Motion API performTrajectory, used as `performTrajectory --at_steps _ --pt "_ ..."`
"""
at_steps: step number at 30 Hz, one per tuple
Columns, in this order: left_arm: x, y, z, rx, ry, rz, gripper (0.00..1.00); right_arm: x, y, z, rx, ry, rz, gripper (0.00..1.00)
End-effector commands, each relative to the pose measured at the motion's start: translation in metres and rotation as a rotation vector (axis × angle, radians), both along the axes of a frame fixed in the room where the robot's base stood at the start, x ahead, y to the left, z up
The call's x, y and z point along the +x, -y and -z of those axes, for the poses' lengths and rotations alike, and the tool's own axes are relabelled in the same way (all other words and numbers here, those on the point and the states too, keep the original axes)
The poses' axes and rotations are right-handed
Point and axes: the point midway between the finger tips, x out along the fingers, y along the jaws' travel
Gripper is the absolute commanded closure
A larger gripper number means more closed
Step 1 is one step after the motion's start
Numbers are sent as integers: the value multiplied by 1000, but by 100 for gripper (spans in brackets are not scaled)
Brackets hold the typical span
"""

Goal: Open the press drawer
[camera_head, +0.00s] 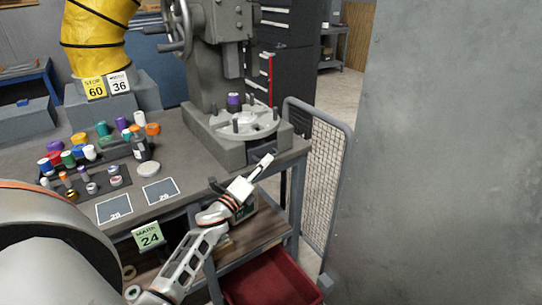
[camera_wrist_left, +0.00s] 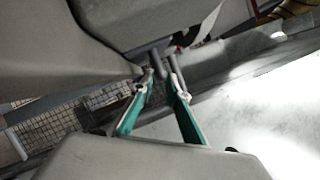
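The press (camera_head: 215,60) is a grey machine with a handwheel, on the workbench. Its base (camera_head: 226,150) carries a round plate with upright pins and a purple-topped piece. A dark, narrow part low on the base's front right may be the drawer; I cannot tell how far it stands out. My left gripper (camera_head: 263,163) points up to the right, its tip close to that part. In the left wrist view, its green-linked fingers (camera_wrist_left: 163,74) converge near a grey edge, tips slightly apart. Whether they hold a handle is unclear. My right gripper is not in view.
Several coloured-capped bottles (camera_head: 80,155) and flat cards (camera_head: 160,190) lie on the bench's left. A mesh guard (camera_head: 325,175) stands right of the bench, before a grey wall (camera_head: 450,150). A red bin (camera_head: 272,280) sits below.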

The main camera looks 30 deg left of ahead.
Motion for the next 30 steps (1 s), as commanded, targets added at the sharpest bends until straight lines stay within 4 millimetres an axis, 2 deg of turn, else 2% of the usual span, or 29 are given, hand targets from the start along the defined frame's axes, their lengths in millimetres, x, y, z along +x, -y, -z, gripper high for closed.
performTrajectory --at_steps 3,9,18,20,21,30 --pt "17 1 -5 -2 1 1 85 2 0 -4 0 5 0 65" --pt "32 2 -7 -3 -1 1 85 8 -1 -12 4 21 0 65" --pt "34 2 -7 -3 -1 1 85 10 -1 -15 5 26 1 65" --pt "34 2 -7 -3 -1 1 98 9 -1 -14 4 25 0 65" --pt "34 2 -7 -3 -1 1 100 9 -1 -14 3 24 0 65" --pt "34 3 -7 -3 -1 1 100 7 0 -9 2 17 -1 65"
